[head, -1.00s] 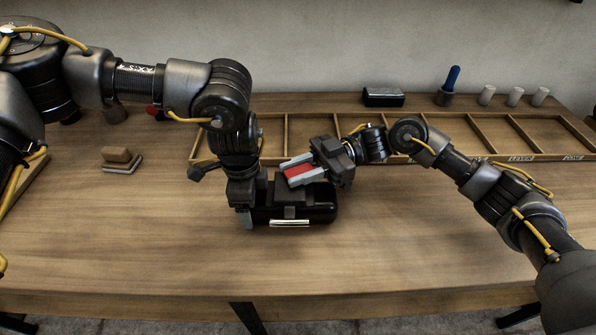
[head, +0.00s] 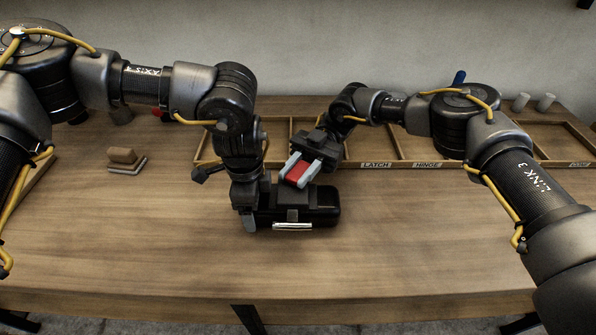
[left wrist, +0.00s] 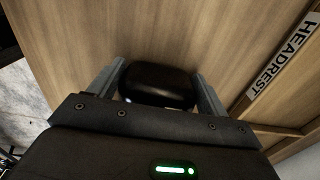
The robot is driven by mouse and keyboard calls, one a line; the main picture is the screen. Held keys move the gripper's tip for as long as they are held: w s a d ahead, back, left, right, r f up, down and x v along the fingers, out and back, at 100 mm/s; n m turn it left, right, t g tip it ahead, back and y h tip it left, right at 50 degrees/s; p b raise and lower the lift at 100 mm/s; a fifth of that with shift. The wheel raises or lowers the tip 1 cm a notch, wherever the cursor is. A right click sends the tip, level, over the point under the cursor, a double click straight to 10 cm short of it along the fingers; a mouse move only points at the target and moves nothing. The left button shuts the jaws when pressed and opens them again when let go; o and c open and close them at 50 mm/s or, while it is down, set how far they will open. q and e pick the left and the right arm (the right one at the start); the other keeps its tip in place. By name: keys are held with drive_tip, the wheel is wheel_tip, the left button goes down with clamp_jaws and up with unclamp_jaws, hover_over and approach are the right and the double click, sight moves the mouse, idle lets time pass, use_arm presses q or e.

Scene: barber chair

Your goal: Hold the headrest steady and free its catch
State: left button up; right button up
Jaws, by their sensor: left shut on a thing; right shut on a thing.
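The black padded headrest (head: 327,207) lies on the bench with a pale metal strip (head: 292,226) along its front. My left gripper (head: 249,220) is shut on its left end. In the left wrist view the headrest (left wrist: 158,84) sits between the two fingers of my left gripper (left wrist: 163,92). My right gripper (head: 296,174) is above the headrest, its fingers pointing down and left, shut on a red piece (head: 297,174). I cannot tell whether the red piece is the catch or joined to the headrest. The headrest's far side is partly hidden by my grippers.
A wooden compartment tray (head: 452,163) with labels including LATCH and HINGE runs behind. Its HEADREST label (left wrist: 283,55) shows in the left wrist view. A brown-topped block (head: 122,158) lies at left. Pale cylinders (head: 545,102) stand at the back right. The bench front is clear.

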sight(298, 171)
idle(0.6)
drive_tip(key=o, duration=1)
drive_tip(key=shift+d, duration=0.1)
wheel_tip(298, 171, up, 10)
